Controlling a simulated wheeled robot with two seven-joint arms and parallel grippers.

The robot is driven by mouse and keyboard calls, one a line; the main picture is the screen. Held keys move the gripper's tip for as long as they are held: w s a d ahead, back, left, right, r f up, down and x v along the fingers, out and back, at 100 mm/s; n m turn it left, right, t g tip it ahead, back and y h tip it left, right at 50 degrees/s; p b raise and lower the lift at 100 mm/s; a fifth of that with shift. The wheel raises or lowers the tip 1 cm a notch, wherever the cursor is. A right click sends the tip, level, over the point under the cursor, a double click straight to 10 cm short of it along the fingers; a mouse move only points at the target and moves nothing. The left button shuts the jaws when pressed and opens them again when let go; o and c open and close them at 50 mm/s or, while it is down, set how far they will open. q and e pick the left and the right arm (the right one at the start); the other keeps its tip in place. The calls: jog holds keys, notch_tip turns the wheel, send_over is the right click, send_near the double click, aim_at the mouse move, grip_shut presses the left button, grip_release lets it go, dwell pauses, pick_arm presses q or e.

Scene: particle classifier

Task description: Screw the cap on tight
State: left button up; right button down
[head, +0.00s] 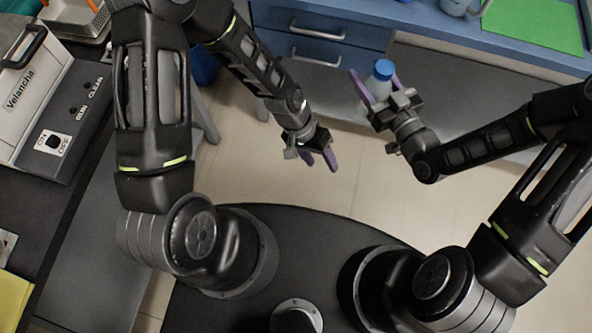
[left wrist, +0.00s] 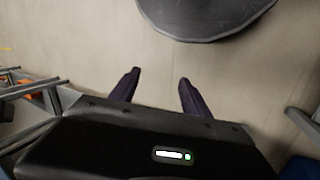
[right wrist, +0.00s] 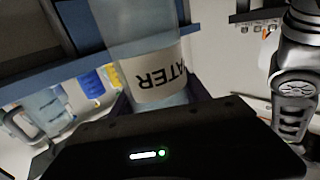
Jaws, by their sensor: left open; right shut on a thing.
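A clear bottle with a blue cap (head: 383,69) is held in my right gripper (head: 375,92), high in front of the blue drawers. In the right wrist view the clear bottle (right wrist: 148,50) shows a white label reading "WATER", upside down in that picture, between the fingers. The cap is outside the right wrist view, so I cannot tell how tightly it sits. My left gripper (head: 318,160) is open and empty, lower and to the left of the bottle. In the left wrist view its two purple fingers (left wrist: 157,90) stand apart over the floor.
A machine marked "Velancha" (head: 40,95) stands on the dark counter at the left. Blue drawers (head: 318,40) and a bench with a green sheet (head: 535,22) are at the back. The floor between my arms is clear.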

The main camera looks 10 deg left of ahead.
pick_arm(q)
jog(key=s+a+f+n+t, duration=0.2)
jog(key=s+a+f+n, duration=0.2)
jog(key=s, duration=0.3)
jog(key=shift+s+a+f, duration=0.25)
jog(key=shift+a+f, duration=0.1)
jog(key=shift+f, duration=0.1)
